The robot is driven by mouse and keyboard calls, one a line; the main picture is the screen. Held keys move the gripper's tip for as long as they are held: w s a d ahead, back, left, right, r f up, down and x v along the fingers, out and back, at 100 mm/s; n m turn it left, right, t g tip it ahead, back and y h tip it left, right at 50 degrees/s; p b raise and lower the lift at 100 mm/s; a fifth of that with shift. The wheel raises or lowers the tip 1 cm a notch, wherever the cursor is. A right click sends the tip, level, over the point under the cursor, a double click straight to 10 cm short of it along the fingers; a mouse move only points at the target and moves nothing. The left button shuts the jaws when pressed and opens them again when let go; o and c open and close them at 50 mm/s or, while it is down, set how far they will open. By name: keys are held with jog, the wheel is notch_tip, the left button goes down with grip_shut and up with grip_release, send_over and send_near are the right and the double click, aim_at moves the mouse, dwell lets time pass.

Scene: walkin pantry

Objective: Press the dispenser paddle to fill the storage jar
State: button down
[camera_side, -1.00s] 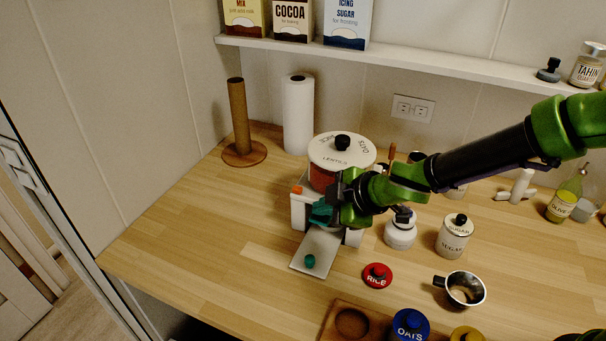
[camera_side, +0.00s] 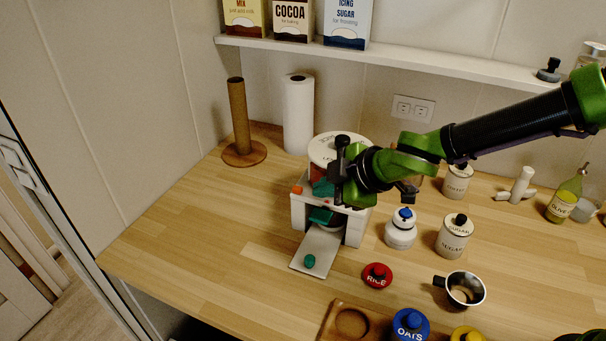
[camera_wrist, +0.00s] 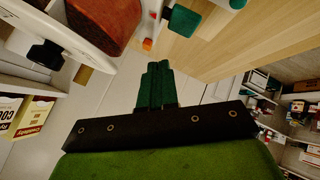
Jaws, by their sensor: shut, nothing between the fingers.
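The white dispenser (camera_side: 299,213) stands on the counter with a round lidded hopper (camera_side: 325,150) on top. Its teal paddle (camera_side: 320,215) sticks out at the front and also shows in the wrist view (camera_wrist: 183,20). Reddish contents show through the hopper wall in the wrist view (camera_wrist: 100,22). My gripper (camera_side: 322,188) is shut and empty, in front of the hopper and just above the paddle, apart from it. Its teal fingers are together in the wrist view (camera_wrist: 157,87). I cannot make out the storage jar clearly; the bay under the paddle is mostly shadowed.
A pale tray (camera_side: 318,247) with a teal knob (camera_side: 309,261) extends from the dispenser's front. A white jar (camera_side: 401,230), sugar jar (camera_side: 454,237), red rice lid (camera_side: 377,275) and metal cup (camera_side: 465,288) stand to the right. A paper roll (camera_side: 298,115) is behind. The counter's left is clear.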

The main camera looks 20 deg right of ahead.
jog(key=shift+r, duration=1.05)
jog(key=s+d+r+m+h, duration=0.1)
jog(key=s+d+r+m, duration=0.2)
jog(key=s+d+m, duration=0.6)
jog(key=s+d+r+m+g+h, duration=0.1)
jog(key=s+d+r+m, duration=0.3)
jog(key=s+d+m, duration=0.5)
jog(key=shift+s+d, duration=1.4)
jog(key=shift+d, duration=1.25)
